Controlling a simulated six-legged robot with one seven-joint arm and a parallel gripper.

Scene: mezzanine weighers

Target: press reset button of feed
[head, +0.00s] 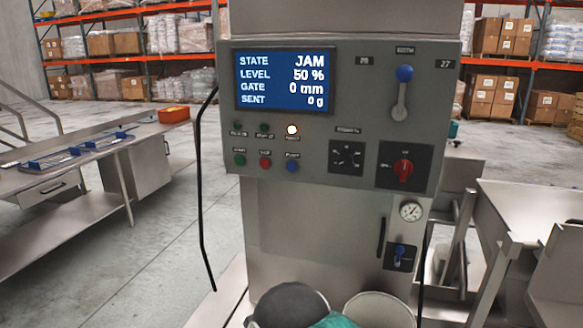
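The feed machine's grey control panel (350,110) faces me, tilted slightly in view. Its blue screen (285,80) reads STATE JAM, LEVEL 50 %, GATE 0 mm, SENT 0 g. Below it is a row of small lamps; the right one (292,129) is lit, the other two are dark. Under the lamps are a green button (240,160), a red button (265,162) and a blue button (292,167). Their small labels are too blurred to read surely, so I cannot confirm which is reset. Nothing covers the buttons. My gripper is not in view.
The panel also carries a blue-knobbed lever (402,90), a black dial (347,158) and a red rotary switch (403,170). A gauge (411,211) sits below. Round containers (380,310) stand at the machine's foot. A steel bench (80,170) is left, steel tables (530,215) right.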

